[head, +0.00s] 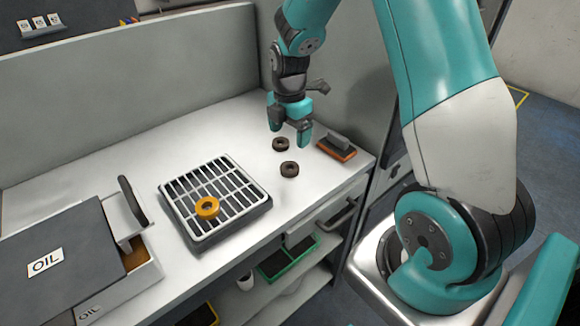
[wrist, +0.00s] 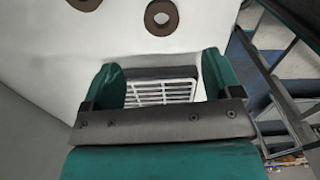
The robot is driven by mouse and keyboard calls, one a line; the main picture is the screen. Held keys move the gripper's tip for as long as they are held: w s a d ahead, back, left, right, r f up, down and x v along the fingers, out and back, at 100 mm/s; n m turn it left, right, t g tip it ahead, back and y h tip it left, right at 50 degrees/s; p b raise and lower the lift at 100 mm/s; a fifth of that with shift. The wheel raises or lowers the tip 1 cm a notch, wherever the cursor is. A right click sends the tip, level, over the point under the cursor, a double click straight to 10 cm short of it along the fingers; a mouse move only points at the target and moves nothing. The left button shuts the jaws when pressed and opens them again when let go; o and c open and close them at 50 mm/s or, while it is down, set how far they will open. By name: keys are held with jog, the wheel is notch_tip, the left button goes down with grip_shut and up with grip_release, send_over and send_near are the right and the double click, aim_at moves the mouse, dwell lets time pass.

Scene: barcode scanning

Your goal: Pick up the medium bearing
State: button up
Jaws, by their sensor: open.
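Two dark brown ring-shaped bearings lie flat on the white worktop: a rear one (head: 280,144) and a front one (head: 289,169). An orange bearing (head: 207,207) rests on the slatted rack (head: 240,216). I cannot tell for sure which is the medium one. My gripper (head: 289,128) points down, open and empty, just above and behind the rear dark bearing, not touching it. In the wrist view, my open fingers (wrist: 162,68) have one dark bearing (wrist: 161,17) beyond them and another (wrist: 84,4) cut by the top edge.
A brush-like block with an orange base (head: 337,149) lies near the worktop's right edge. A grey box marked OIL (head: 55,262) and an open container with a black handle (head: 133,220) stand at left. Green bins (head: 288,258) sit on a shelf below. The rear-left worktop is clear.

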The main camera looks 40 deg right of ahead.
send_over(289, 167)
notch_tip(289, 167, down, 5)
jog(key=shift+d+f+p, duration=0.1)
jog(key=shift+f+p, duration=0.1)
jog(key=shift+p, duration=0.15)
jog(key=shift+s+f+p, duration=0.1)
jog(key=shift+f+p, duration=0.8)
jog(key=shift+f, duration=1.8)
jog(key=shift+c, duration=0.5)
jog(key=c, duration=1)
